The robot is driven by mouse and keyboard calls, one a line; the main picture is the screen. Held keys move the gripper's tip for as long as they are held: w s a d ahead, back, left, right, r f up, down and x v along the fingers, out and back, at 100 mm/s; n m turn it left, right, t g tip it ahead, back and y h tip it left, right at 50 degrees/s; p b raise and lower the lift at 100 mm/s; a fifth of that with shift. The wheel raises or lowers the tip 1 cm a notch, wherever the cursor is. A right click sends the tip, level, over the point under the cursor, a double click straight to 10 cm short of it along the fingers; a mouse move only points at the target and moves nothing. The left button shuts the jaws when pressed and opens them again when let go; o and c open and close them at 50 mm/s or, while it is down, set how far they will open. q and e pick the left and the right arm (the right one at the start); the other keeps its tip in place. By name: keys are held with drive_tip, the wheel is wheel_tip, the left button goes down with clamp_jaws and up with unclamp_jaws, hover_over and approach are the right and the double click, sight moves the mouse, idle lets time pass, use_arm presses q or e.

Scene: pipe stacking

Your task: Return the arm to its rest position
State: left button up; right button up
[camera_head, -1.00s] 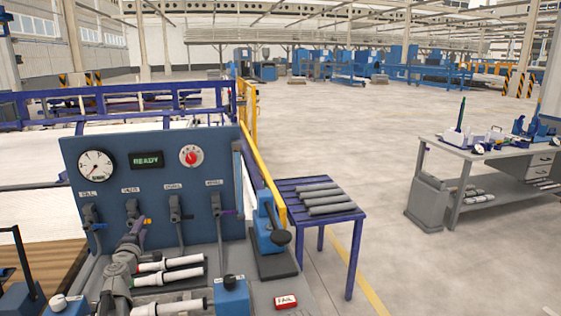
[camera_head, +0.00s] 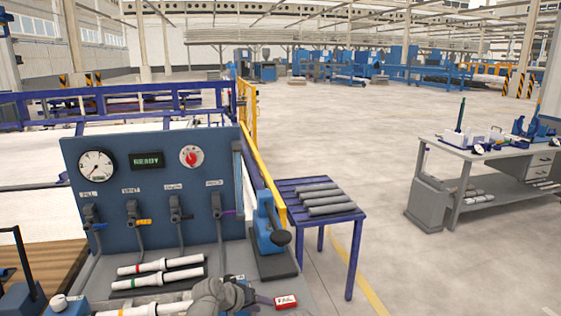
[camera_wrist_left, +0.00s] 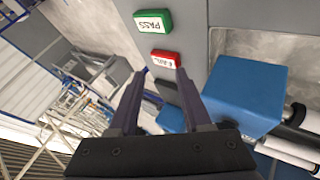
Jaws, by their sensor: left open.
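My left arm comes in at the bottom of the head view, over the front of the test bench (camera_head: 235,262). My left gripper (camera_head: 266,299) is close to the red FAIL block (camera_head: 287,302). In the left wrist view the two dark fingers of the gripper (camera_wrist_left: 158,88) stand apart with nothing held between them. The FAIL block (camera_wrist_left: 165,59) shows just past the fingertips there; I cannot tell whether they touch. My right gripper is not in view.
White pipes (camera_head: 160,264) lie on the bench beside my arm. The blue panel (camera_head: 150,205) with gauge and valves rises behind. A blue block (camera_wrist_left: 245,92) and green PASS block (camera_wrist_left: 153,22) show in the wrist view. Grey pipes lie on the purple table (camera_head: 345,212).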

use_arm(q)
drive_tip(key=s+f+m+g+y, duration=0.2)
drive_tip(key=s+f+g+y, duration=0.1)
drive_tip(key=s, duration=0.7)
drive_tip(key=s+f+m+g+y, duration=0.3)
drive_tip(key=s+y, duration=0.1)
drive_tip(key=s, duration=0.6)
drive_tip(key=shift+g+y, duration=0.3)
